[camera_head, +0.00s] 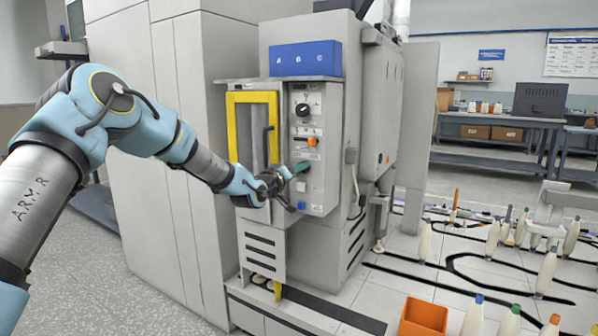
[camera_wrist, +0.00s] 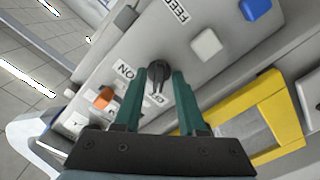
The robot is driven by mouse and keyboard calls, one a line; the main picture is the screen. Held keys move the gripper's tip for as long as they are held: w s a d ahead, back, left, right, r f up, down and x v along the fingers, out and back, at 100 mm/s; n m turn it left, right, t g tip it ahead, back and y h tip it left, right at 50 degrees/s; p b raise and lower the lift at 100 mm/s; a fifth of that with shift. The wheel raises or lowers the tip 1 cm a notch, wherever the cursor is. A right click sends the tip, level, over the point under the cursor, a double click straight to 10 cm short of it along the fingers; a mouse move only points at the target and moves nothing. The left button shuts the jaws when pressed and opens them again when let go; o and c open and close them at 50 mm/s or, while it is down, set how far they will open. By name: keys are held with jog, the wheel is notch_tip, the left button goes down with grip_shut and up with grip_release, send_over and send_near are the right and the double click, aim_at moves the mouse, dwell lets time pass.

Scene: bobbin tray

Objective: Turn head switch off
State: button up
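The black rotary switch (camera_wrist: 159,73) sits on the pale panel in the wrist view, with an ON label to its left and a partly covered label below it that looks like OFF. Its narrow grip points roughly down the picture. My gripper (camera_wrist: 160,85) has its two green fingers apart, one on each side of the switch. A gap seems to show between the fingers and the narrow grip; contact is unclear. In the head view my gripper (camera_head: 301,169) is at the lower middle of the panel (camera_head: 320,180) and hides this switch.
An orange switch (camera_head: 312,142) and a black knob (camera_head: 303,109) sit higher on the panel. A blue button (camera_head: 301,205) is below. A yellow-framed door (camera_head: 233,130) is left of the panel. An orange bin (camera_head: 422,318) and several bobbins stand at right.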

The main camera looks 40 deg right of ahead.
jog(key=shift+o, duration=0.3)
jog(key=shift+a, duration=0.1)
jog(key=v, duration=1)
jog(key=shift+a, duration=0.3)
